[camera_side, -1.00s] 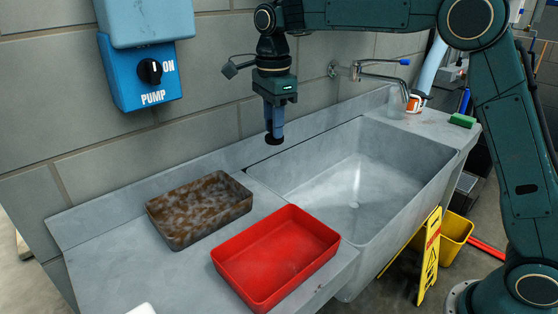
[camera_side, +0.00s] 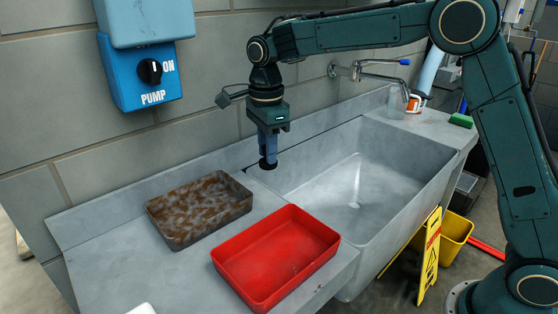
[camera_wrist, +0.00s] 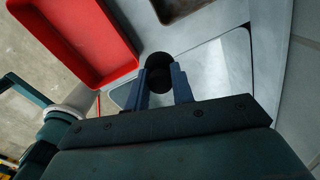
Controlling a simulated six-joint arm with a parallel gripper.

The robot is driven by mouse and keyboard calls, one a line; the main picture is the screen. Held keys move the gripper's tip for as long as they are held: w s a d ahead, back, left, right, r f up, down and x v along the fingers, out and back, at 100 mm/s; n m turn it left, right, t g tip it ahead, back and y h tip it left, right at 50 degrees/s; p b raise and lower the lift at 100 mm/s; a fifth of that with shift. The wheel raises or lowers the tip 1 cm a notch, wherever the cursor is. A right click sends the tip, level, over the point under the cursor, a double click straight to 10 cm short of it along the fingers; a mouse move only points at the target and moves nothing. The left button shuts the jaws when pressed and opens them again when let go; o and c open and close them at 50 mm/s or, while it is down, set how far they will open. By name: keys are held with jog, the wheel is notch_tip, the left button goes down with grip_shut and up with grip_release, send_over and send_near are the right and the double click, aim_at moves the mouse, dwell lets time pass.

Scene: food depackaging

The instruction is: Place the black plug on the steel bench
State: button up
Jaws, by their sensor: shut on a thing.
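My gripper (camera_side: 268,149) is pointing down above the left end of the sink. It is shut on the black plug (camera_side: 268,164), a round dark piece at the fingertips. In the wrist view the black plug (camera_wrist: 159,74) sits between the two blue-grey fingers of my gripper (camera_wrist: 160,82). The grey steel bench (camera_side: 120,262) lies to the left of the sink. The plug appears above the strip of surface between the bench and the sink; I cannot tell its exact height.
A red tray (camera_side: 222,275) stands on the bench in front, beside the sink basin (camera_side: 410,160). A brown, stained tray (camera_side: 185,238) lies behind it. The wall with the blue pump box (camera_side: 128,90) rises behind. The bench's front left is mostly bare.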

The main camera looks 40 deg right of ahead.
notch_tip(320, 180, down, 8)
jog(key=shift+f, duration=0.2)
jog(key=shift+f, duration=2.1)
jog(key=shift+f, duration=0.15)
jog(key=o, duration=1)
notch_tip(320, 180, up, 12)
jog(key=shift+r, duration=0.1)
